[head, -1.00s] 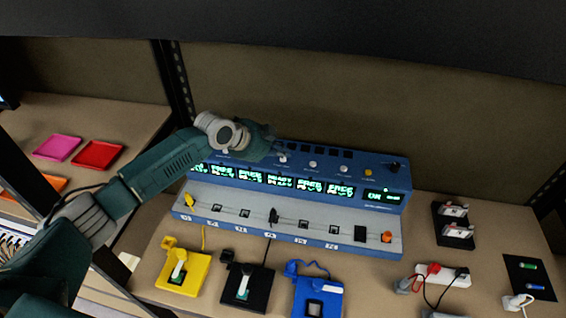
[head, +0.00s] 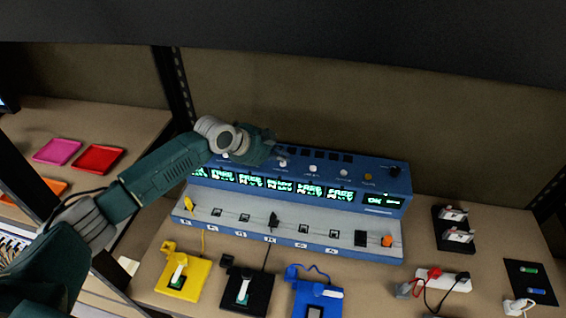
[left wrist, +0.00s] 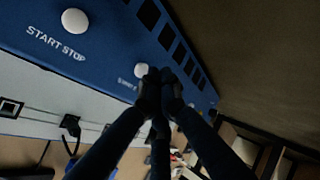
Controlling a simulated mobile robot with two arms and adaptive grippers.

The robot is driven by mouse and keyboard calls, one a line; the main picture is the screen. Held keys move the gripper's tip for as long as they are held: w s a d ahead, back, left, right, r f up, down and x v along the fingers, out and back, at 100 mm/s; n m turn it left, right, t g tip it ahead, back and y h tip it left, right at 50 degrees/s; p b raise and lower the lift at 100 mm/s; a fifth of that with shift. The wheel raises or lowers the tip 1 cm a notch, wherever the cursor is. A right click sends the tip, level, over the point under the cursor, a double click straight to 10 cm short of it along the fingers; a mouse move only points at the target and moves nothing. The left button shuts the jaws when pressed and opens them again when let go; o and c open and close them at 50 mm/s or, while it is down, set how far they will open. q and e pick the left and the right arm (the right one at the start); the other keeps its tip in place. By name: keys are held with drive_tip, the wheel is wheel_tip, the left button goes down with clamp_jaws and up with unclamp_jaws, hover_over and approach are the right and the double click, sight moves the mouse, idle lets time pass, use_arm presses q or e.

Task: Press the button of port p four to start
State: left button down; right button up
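The blue multi-port device (head: 380,182) has lit green displays and a top row of buttons. A white button (head: 282,163) shows just right of my left gripper (head: 268,148). In the left wrist view, the dark fingers (left wrist: 165,78) are shut together and empty, with their tips beside a white button (left wrist: 141,70); I cannot tell whether they touch. Another white button (left wrist: 75,20) sits above the printed words START STOP. A black plug (head: 273,221) stands in the fourth slot from the left; the port labels are too small to read. My right gripper is out of view.
Yellow (head: 184,279), black (head: 246,291) and blue (head: 318,298) charger-like units lie in front of the device. A white power strip (head: 447,282) and a black holder (head: 454,229) are at right. Pink (head: 57,151) and red (head: 98,158) trays lie on the left table.

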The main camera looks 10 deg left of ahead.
use_arm(q)
drive_tip(key=shift+f, duration=0.15)
drive_tip(key=shift+f+b, duration=0.3)
drive_tip(key=shift+b, duration=0.05)
drive_tip(key=shift+f, duration=0.1)
idle(0.6)
drive_tip(key=shift+r+p, duration=0.4)
drive_tip(key=shift+r, duration=0.2)
drive_tip(key=shift+r, duration=0.1)
wheel_tip(320, 180, up, 6)
drive_tip(key=p, duration=0.4)
idle(0.5)
